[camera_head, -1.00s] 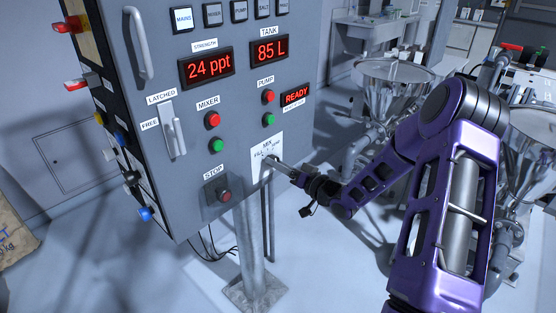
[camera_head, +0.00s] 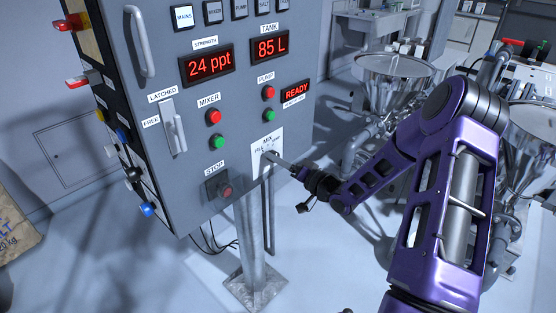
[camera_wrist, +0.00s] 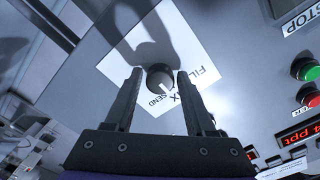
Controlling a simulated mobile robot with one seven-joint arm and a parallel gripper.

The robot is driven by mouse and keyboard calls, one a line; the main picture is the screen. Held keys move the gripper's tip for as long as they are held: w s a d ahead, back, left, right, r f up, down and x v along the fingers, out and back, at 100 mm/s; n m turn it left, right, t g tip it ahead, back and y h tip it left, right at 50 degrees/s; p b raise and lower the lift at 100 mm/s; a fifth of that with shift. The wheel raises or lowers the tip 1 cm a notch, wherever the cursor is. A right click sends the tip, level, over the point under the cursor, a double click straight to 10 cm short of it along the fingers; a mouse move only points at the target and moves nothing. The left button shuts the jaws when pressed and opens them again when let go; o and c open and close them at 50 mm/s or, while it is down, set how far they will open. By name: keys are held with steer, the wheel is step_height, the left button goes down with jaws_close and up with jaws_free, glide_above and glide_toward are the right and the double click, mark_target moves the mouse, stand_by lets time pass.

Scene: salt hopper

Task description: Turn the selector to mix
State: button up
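The selector is a round black knob (camera_wrist: 160,76) on a white plate with the labels FILL, MIX and SEND. In the wrist view, a light mark on the knob points down and right, toward the MIX and SEND side; I cannot tell exactly which label it meets. My gripper (camera_wrist: 160,74) is open, with one finger on each side of the knob and a small gap on both sides.
Above the plate are the red pump button (camera_head: 268,93) and green pump button (camera_head: 268,115). The STOP button (camera_head: 226,191) is at lower left. The READY display (camera_head: 296,93) is lit. Steel hoppers (camera_head: 395,67) stand behind my arm. The floor below the panel is mostly clear.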

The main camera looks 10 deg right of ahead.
steer(key=shift+o, duration=0.9)
steer(key=shift+s+d, duration=0.1)
steer(key=v, duration=1.7)
